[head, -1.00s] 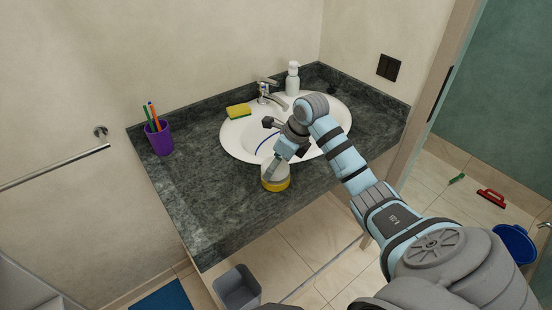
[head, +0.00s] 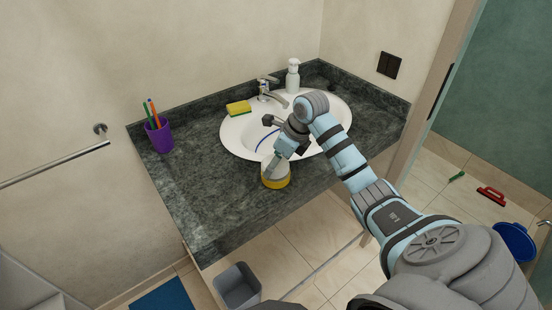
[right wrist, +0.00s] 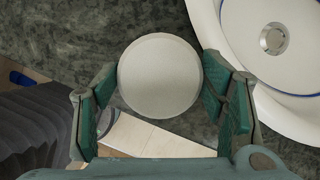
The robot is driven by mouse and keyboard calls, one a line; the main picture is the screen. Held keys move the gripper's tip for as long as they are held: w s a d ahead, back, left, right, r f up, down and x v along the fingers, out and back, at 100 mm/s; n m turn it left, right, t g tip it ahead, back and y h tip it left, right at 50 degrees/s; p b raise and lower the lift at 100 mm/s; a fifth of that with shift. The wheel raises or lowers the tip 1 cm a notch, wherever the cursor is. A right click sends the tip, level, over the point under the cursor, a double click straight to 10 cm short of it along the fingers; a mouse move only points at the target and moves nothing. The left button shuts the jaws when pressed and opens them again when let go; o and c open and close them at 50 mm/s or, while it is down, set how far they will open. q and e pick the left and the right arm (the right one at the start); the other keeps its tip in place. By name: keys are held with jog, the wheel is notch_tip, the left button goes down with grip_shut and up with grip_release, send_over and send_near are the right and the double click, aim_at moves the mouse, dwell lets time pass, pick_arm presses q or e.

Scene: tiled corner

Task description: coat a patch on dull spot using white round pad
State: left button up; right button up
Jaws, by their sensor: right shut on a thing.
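The white round pad (head: 275,172) has a pale top and a yellow lower rim. It is at the front edge of the dark stone counter (head: 205,195), in front of the sink. My right gripper (head: 281,158) is shut on it from above. In the right wrist view the pad's pale round top (right wrist: 160,76) sits between the two green-padded fingers, and its underside is hidden. I cannot tell whether it touches the counter. A faint paler area shows on the counter's front left part; I cannot tell if it is the dull spot. My left gripper is not in view.
The white sink (head: 237,137) with a faucet (head: 270,93) lies just behind the pad. A yellow sponge (head: 239,108), a soap bottle (head: 293,77) and a purple cup of pencils (head: 160,137) stand farther back. The counter's left part is clear. A grey bin (head: 238,285) is on the floor below.

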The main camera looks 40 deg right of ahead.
jog(key=shift+f, duration=0.5)
dwell(0.9)
notch_tip(320, 180, up, 7)
jog(key=p, duration=0.5)
jog(key=shift+r, duration=0.2)
jog(key=shift+f, duration=0.1)
jog(key=shift+f, duration=0.1)
